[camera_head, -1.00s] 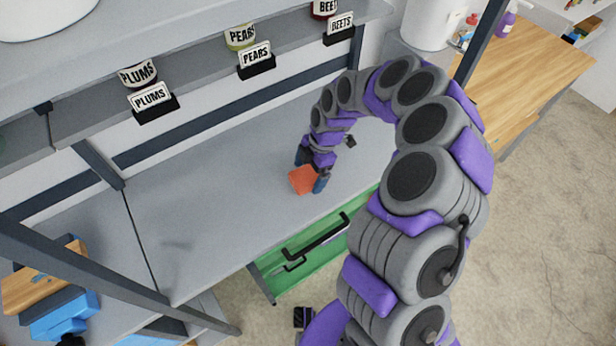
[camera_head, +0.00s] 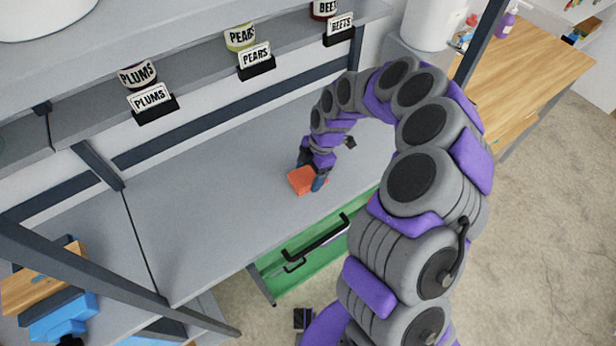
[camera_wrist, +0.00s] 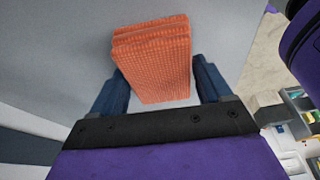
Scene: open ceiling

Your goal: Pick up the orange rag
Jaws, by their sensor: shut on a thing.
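The orange rag (camera_head: 302,181) is a small folded block of textured cloth on the grey worktop, near its front edge. It also shows in the wrist view (camera_wrist: 155,62), between the two blue fingers. My gripper (camera_head: 312,178) reaches down onto it from above, with its fingers shut on the rag from either side. In the wrist view my gripper (camera_wrist: 160,85) has a finger at each side of the rag. The finger contact itself is partly hidden, and I cannot tell whether the rag is clear of the worktop.
A shelf above holds labelled cans of plums (camera_head: 138,74), pears (camera_head: 240,37) and beets. A green drawer (camera_head: 300,262) with a black handle is below the worktop edge. Blue clamp-like items (camera_head: 62,318) lie at lower left. The worktop left of the rag is clear.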

